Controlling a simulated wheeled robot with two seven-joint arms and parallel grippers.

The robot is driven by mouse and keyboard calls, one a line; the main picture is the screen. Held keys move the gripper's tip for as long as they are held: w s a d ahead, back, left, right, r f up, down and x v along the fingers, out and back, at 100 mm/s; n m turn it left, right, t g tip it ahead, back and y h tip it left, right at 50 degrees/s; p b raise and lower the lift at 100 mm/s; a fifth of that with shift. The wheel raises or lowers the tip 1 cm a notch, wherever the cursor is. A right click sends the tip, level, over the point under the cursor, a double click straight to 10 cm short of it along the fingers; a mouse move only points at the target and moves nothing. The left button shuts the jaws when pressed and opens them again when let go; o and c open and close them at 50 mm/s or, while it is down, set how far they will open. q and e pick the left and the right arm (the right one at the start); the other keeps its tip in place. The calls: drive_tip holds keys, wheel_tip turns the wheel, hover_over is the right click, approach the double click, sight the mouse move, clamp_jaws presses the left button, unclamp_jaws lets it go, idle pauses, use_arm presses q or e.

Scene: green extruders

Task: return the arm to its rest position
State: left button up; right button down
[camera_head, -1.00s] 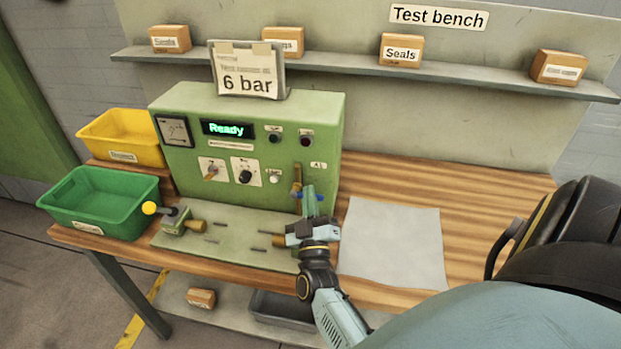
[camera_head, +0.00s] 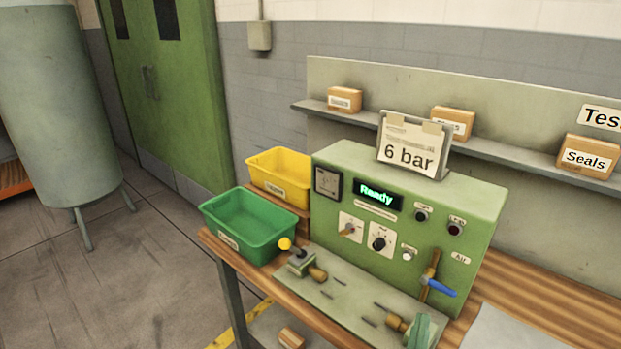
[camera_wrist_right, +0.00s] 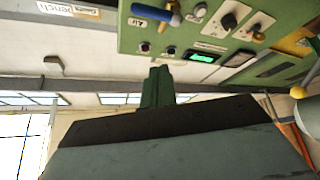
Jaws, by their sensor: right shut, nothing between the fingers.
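My right gripper (camera_head: 418,332) shows at the bottom edge of the head view, low in front of the green test panel (camera_head: 480,205). Its green fingers are shut and empty. In the right wrist view the shut fingers (camera_wrist_right: 158,88) point up towards the panel, apart from it. The rest of the right arm is outside the head view. The blue-handled valve (camera_head: 440,288) on the panel is a little above and right of the gripper, with its handle pointing right. The panel display (camera_head: 377,193) reads "Ready". My left gripper is not in view.
A green bin (camera_head: 247,245) and a yellow bin (camera_head: 298,199) stand left of the panel. A fixture with a yellow knob (camera_head: 285,243) and small parts sit on the plate before it. A shelf (camera_head: 370,119) with boxes runs behind. Open floor (camera_head: 130,270) lies left.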

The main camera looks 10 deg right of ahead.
drive_tip(key=a+f+n+g+y, duration=0.1)
drive_tip(key=a+y, duration=0.1)
drive_tip(key=y, duration=0.2)
drive_tip(key=a+f+n+g+y, duration=0.1)
drive_tip(key=a+n+g+y, duration=0.1)
drive_tip(key=y, duration=0.3)
drive_tip(key=a+f+n+g+y, duration=0.1)
drive_tip(key=a+g+y, duration=0.1)
drive_tip(key=y, duration=0.2)
drive_tip(key=shift+w+f+y, duration=0.4)
drive_tip(key=s+a+m+g, duration=0.1)
drive_tip(key=s+a+g, duration=0.1)
drive_tip(key=s+g, duration=1.15)
drive_tip(key=s+f+t+b, duration=0.1)
drive_tip(key=s+f, duration=0.2)
drive_tip(key=f, duration=1.2)
drive_tip(key=s+f+t+b, duration=0.15)
drive_tip(key=s+f, duration=0.25)
drive_tip(key=f, duration=1.1)
drive_tip(key=s+d+f+g+b, duration=0.1)
drive_tip(key=s+d+f+b, duration=0.1)
drive_tip(key=s+f, duration=1.3)
drive_tip(key=shift+s+d+f+g, duration=0.15)
drive_tip(key=shift+s+d+g, duration=0.1)
drive_tip(key=shift+d+g, duration=0.1)
